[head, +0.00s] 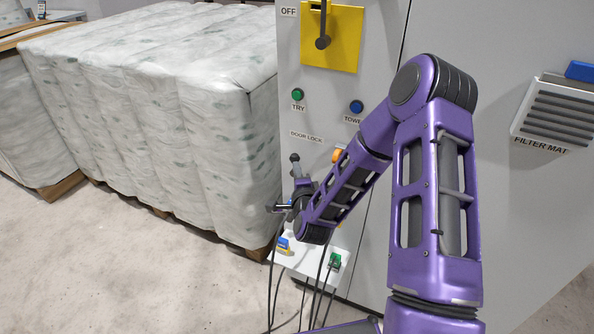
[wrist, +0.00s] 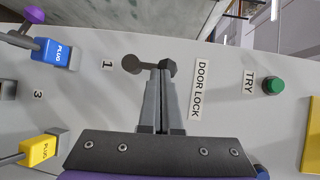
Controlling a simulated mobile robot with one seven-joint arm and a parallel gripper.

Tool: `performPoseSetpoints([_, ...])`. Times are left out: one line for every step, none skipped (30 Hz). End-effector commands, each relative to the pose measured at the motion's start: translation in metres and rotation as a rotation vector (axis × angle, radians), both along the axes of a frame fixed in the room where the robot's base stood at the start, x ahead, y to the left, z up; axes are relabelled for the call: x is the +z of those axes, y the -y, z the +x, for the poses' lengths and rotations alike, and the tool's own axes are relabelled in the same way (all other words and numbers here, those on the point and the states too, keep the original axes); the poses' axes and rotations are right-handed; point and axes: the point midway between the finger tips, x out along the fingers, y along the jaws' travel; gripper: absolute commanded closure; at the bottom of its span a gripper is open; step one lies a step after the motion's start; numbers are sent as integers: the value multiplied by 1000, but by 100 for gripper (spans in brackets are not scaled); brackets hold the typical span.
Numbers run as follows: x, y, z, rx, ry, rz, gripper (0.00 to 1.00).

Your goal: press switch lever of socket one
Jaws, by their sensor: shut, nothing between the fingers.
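In the wrist view my gripper (wrist: 163,70) is shut and empty. Its fingertips overlap a dark lever-like part (wrist: 133,63) with rounded ends, between the DOOR LOCK label and the label 1 (wrist: 107,65). I cannot tell whether they touch it, or whether this part is the socket's switch lever or the door lock's handle. A blue plug (wrist: 57,52) sits beyond the label 1, left of the fingers.
A yellow plug (wrist: 40,150) sits near the label 3 (wrist: 38,94). A green button (wrist: 272,85) marked TRY is right of the DOOR LOCK label (wrist: 200,90). A green plug (head: 335,260) with hanging cables is low on the panel. Wrapped bales (head: 170,110) stand close at left.

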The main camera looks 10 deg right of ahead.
Motion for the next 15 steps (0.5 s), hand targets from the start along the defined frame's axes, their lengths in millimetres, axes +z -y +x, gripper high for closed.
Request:
performPoseSetpoints([1, -1, 0, 1, -3, -5, 100])
performPoseSetpoints([1, -1, 0, 1, -5, -9, 100])
performPoseSetpoints([2, -1, 1, 2, -11, -16, 100])
performPoseSetpoints([3, -2, 1, 2, -15, -23, 100])
performPoseSetpoints([3, -2, 1, 2, -19, -30, 100])
performPoseSetpoints([3, -2, 1, 1, -24, -36, 100])
performPoseSetpoints([2, -2, 2, 1, -28, -40, 100])
performPoseSetpoints([2, -2, 2, 0, -30, -42, 100])
performPoseSetpoints([2, -3, 2, 1, -33, -46, 100])
performPoseSetpoints([2, -3, 2, 1, -35, -50, 100])
performPoseSetpoints([3, -3, 2, 1, -37, -53, 100])
performPoseSetpoints([3, -3, 2, 1, -40, -59, 100])
performPoseSetpoints([3, -3, 2, 1, -43, -63, 100])
performPoseSetpoints([3, -3, 2, 0, -46, -66, 100])
performPoseSetpoints([3, -3, 3, -1, -50, -71, 100])
